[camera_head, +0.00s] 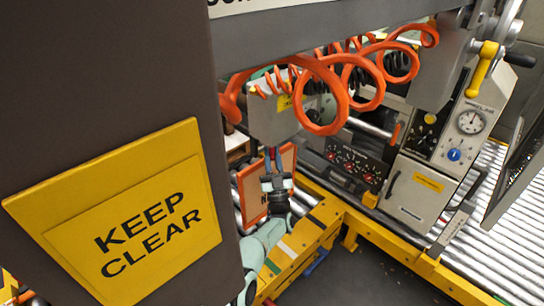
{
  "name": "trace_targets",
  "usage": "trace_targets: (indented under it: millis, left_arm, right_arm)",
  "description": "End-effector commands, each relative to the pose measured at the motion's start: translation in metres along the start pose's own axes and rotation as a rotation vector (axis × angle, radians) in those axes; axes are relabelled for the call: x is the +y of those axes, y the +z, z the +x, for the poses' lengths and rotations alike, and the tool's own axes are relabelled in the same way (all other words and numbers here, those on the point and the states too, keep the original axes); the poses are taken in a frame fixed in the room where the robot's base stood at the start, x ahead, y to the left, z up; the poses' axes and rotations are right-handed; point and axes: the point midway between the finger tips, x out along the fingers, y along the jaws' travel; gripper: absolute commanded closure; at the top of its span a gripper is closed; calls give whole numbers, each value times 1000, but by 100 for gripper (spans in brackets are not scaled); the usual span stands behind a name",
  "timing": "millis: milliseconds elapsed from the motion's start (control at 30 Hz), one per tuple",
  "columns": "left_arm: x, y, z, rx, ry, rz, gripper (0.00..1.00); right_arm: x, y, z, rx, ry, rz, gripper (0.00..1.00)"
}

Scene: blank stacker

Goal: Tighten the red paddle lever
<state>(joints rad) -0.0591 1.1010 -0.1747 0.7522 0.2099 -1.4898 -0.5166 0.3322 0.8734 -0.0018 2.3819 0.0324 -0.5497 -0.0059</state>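My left gripper (272,160) points up below the grey box (272,118), in front of an orange-framed panel (250,192). Its pale arm rises from the bottom, partly behind the dark panel. Small red and blue parts show at its fingertips. They are too small to tell whether the fingers are closed on anything. I cannot clearly make out the red paddle lever. A small orange-red bar (395,136) stands beside the control cabinet, well to the right of the gripper. I cannot tell whether it is the lever. My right gripper is not in view.
A dark panel with a yellow KEEP CLEAR sign (130,215) blocks the left side. Coiled orange hoses (322,100) hang above the gripper. Yellow rails (385,238) run below it. A control cabinet (450,130) with a gauge and yellow handle (482,68) stands right, beside rollers (510,225).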

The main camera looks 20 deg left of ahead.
Motion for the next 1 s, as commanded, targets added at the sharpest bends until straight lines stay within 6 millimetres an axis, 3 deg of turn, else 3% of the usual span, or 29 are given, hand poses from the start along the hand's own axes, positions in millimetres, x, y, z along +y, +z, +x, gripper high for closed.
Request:
trace_targets:
  millis: [300,467,700,1000]
  left_arm:
    - [0,-2,1,3,-1,0,69]
    - [1,-1,-13,-1,0,1,69]
    - [2,-2,-64,-2,2,-1,69]
    - [2,-2,-120,2,0,-3,69]
  right_arm:
    - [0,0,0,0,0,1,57]
    - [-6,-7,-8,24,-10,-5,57]
    - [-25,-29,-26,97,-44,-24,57]
    - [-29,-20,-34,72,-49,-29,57]
